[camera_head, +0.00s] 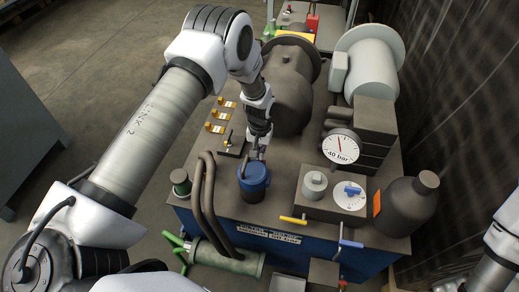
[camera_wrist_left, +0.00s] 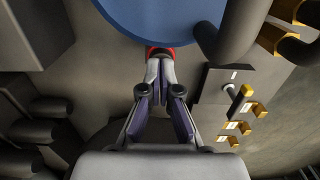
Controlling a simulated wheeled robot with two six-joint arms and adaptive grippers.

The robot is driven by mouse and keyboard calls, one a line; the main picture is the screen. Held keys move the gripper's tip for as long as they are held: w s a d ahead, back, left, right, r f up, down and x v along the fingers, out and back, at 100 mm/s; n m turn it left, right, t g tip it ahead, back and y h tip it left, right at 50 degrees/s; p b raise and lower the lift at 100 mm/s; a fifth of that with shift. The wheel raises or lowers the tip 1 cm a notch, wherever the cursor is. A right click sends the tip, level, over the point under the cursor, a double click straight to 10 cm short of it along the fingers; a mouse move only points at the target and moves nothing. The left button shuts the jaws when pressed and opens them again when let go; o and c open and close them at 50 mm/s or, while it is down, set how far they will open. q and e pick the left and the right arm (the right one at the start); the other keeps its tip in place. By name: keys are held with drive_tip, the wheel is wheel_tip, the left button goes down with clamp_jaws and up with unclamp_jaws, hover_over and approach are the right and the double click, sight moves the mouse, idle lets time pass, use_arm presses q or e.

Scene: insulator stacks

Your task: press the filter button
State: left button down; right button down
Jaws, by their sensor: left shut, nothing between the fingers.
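The red part does not show in the head view. My right gripper is out of view.
Around it on the machine stand bent dark pipes (camera_head: 205,195), a 40 bar gauge (camera_head: 341,146), a block with a blue-handled dial (camera_head: 349,195), a dark bottle (camera_head: 405,205) and yellow fittings (camera_head: 216,127). A big motor (camera_head: 289,90) stands behind.

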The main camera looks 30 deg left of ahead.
use_arm(q)
drive_tip(key=shift+f+b, duration=0.65)
drive_tip(key=shift+f, duration=0.25)
drive_tip(key=shift+s+d+r, duration=0.1)
drive_tip(key=shift+s, duration=0.2)
drive_tip(key=shift+f, duration=0.2)
drive_tip(key=r+p, duration=0.2)
drive_tip(key=r, duration=0.1)
drive_tip(key=r+p, duration=0.1)
drive_tip(key=p, duration=0.1)
drive_tip(key=shift+w+r, duration=0.3)
wheel_tip(320, 180, up, 10)
drive_tip(key=b, duration=0.1)
drive_tip(key=shift+w, duration=0.15)
